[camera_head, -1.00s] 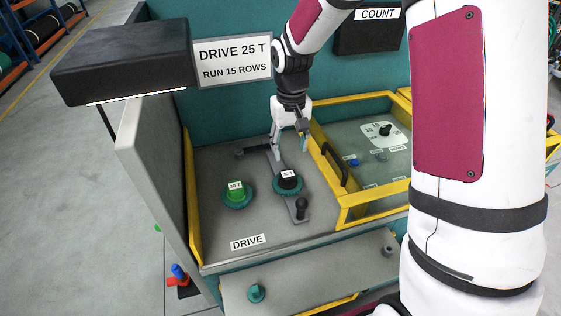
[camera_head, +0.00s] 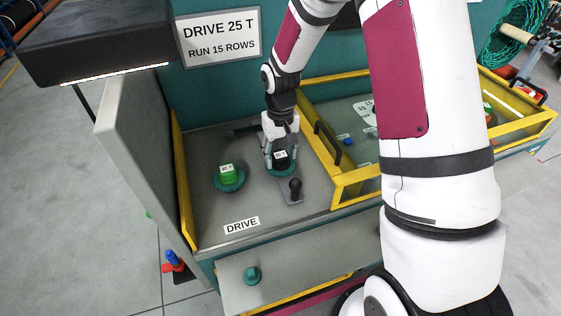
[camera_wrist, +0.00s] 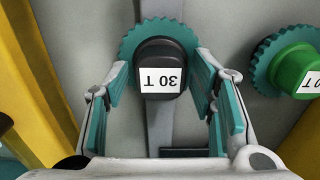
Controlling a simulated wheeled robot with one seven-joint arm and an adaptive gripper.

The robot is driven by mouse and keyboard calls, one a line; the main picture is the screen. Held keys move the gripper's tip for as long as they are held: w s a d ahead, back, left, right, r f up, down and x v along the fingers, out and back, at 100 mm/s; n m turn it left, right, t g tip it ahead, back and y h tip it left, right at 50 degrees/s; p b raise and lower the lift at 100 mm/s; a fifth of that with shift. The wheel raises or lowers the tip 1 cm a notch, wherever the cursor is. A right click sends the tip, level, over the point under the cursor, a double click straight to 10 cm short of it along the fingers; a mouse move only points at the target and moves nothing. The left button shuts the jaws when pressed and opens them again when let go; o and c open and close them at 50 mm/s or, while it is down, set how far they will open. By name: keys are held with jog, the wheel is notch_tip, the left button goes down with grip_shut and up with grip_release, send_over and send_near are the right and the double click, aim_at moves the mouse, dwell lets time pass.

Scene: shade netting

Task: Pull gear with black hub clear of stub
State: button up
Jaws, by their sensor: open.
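The gear with the black hub (camera_head: 281,157) sits on the drive panel, its teal teeth showing around the hub; its stub is hidden beneath it. In the wrist view its black hub (camera_wrist: 162,52) bears a label reading 30 T. My gripper (camera_head: 281,160) is over this gear, pointing down. In the wrist view my gripper (camera_wrist: 163,95) is open, with one teal-padded finger on each side of the hub and a gap to each. A gear with a green hub (camera_head: 229,176) stands to the left on the panel; it also shows at the right of the wrist view (camera_wrist: 292,68).
A grey arm with a black knob (camera_head: 295,186) lies beside the black-hub gear. A yellow-framed tray (camera_head: 345,190) with a black handle stands close on the right. The panel's front left is clear.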

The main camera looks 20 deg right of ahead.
jog(key=shift+f, duration=0.5)
grip_shut()
